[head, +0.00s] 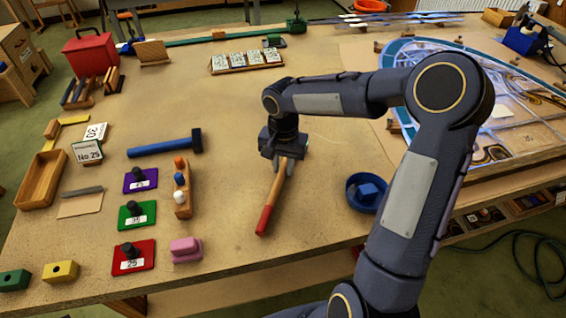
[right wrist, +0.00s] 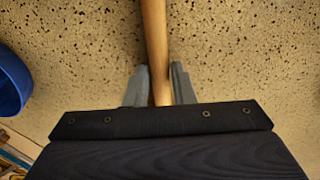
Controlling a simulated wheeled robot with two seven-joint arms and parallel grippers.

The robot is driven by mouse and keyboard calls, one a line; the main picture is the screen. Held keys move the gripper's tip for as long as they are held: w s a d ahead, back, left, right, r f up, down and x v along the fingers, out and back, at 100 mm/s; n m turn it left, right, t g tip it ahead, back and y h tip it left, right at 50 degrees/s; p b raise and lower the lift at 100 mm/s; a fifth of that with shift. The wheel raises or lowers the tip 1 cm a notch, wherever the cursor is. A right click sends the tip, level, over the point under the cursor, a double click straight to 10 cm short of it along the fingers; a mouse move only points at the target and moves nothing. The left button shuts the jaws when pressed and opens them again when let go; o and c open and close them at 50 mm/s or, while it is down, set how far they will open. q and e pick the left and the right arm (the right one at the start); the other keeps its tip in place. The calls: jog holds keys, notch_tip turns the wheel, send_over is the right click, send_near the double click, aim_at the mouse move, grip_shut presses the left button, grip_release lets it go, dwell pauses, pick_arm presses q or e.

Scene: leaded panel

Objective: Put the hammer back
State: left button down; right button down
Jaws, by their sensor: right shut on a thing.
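My right gripper (head: 283,152) points down over the middle of the table. It is shut on a wooden-handled tool (head: 271,199) with a red end, which slants toward the front edge. The tool's far end is hidden under my gripper, so I cannot tell whether it has a hammer head. In the right wrist view its pale wooden shaft (right wrist: 154,40) runs between the two grey fingers (right wrist: 158,84). A hammer with a blue handle and dark head (head: 165,145) lies on the table to the left, apart from my gripper. My left gripper is not in view.
Purple, green and red plates with black knobs (head: 135,215), a wooden block rack (head: 182,190) and a pink block (head: 186,249) stand at left. A blue bowl (head: 364,193) is right of the tool. The leaded panel (head: 500,125) lies at right. The table's middle is fairly clear.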

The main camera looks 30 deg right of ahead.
jog(key=shift+f, duration=0.1)
jog(key=c, duration=1.1)
grip_release()
jog(key=shift+c, duration=0.2)
notch_tip(320, 180, up, 8)
jog(key=shift+f, duration=0.25)
jog(key=shift+s+r, duration=0.15)
jog(key=shift+r, duration=0.2)
jog(key=s+a+n+t+y, duration=0.1)
jog(key=s+a+n+t, duration=0.1)
jog(key=s, duration=0.9)
jog(key=s+a+n+t+y, duration=0.2)
jog(key=s+n, duration=0.3)
jog(key=s, duration=0.5)
jog(key=shift+s+a+t+y, duration=0.3)
jog(key=shift+s+a+t, duration=0.15)
jog(key=shift+t, duration=0.45)
